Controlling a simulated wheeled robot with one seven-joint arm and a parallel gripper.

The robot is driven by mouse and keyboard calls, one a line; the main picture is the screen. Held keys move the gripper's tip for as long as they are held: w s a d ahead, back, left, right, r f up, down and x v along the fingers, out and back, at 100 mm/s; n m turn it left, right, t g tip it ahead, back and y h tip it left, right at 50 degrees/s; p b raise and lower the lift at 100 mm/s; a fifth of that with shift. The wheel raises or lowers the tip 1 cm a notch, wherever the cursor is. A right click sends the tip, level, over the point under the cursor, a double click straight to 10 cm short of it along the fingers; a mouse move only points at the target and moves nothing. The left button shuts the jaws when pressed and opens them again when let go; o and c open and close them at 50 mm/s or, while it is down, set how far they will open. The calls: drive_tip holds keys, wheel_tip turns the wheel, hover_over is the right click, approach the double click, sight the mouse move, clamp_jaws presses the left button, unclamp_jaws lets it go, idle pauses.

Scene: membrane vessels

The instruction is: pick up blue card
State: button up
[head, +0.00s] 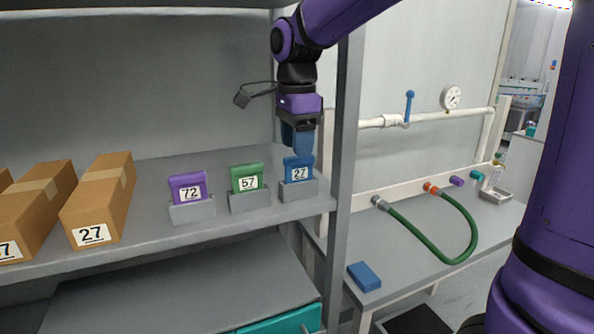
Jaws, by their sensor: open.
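The blue card (298,171), marked 27, stands upright in a grey holder (299,190) at the right end of the shelf. My gripper (297,150) points down at the top of the blue card, with its fingers around or just above the card's upper edge. The fingers hide part of that edge, and I cannot tell whether they touch it. My gripper is open.
A green card (246,179) marked 57 and a purple card (189,189) marked 72 stand in holders to the left. Cardboard boxes (98,200) are further left. A grey shelf post (346,150) rises close on the right. A blue block (364,276) lies on the side bench.

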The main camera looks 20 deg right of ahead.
sight(299, 165)
drive_tip(key=f, duration=0.5)
drive_tip(key=shift+s+d+f, duration=0.1)
drive_tip(key=shift+s+f, duration=0.1)
drive_tip(key=shift+f, duration=0.1)
drive_tip(key=shift+c, duration=0.5)
clamp_jaws()
